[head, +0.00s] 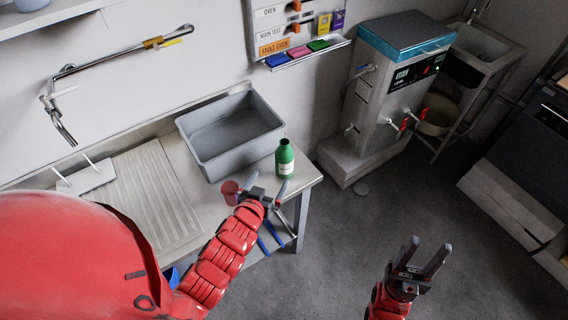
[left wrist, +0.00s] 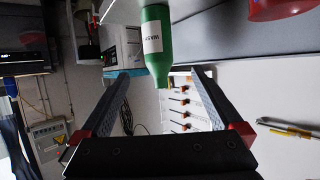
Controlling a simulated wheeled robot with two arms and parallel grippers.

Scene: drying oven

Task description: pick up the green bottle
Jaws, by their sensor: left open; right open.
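The green bottle (head: 285,160) with a white label and dark neck stands upright near the right end of the counter, beside the grey basin. My left gripper (head: 264,184) is open and empty just in front of the bottle, on the near side. In the left wrist view, the bottle (left wrist: 158,52) appears upside down, ahead of the open left jaws (left wrist: 160,78) and roughly centred between them. I see no contact. My right gripper (head: 426,248) is open and empty over the floor at the lower right.
A red cup-like object (head: 230,190) is close to my left gripper's left finger; it shows at the wrist view's top right (left wrist: 276,8). A grey basin (head: 205,165) stands behind on the counter (head: 306,177). A water unit (head: 385,100) stands to the right. Open floor lies right of the counter.

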